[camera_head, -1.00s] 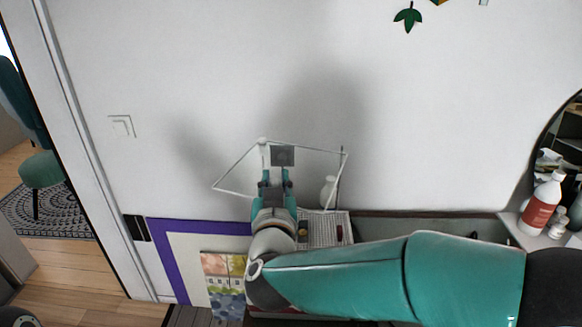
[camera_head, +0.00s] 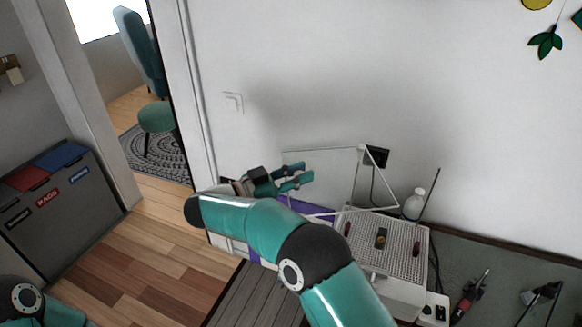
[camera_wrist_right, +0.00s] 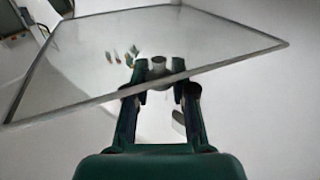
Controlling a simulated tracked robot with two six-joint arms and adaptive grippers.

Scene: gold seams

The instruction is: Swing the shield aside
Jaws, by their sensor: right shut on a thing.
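The shield (camera_head: 335,172) is a clear panel in a thin pale frame. In the head view it stands tilted by the wall, at the left of the perforated plate (camera_head: 412,232). My right gripper (camera_head: 306,175) reaches in from below and is at the shield's left part. In the right wrist view the shield (camera_wrist_right: 85,62) spans the upper half. My right gripper (camera_wrist_right: 158,88) is shut on a small round knob (camera_wrist_right: 157,66) at its near edge. My left gripper is out of view.
A white bottle (camera_head: 414,205) and a thin upright rod stand behind the plate. A red-handled tool (camera_head: 468,297) and a dark stand (camera_head: 541,297) are on the grey surface at right. A bin cabinet (camera_head: 62,207) stands at left. The wood floor between is clear.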

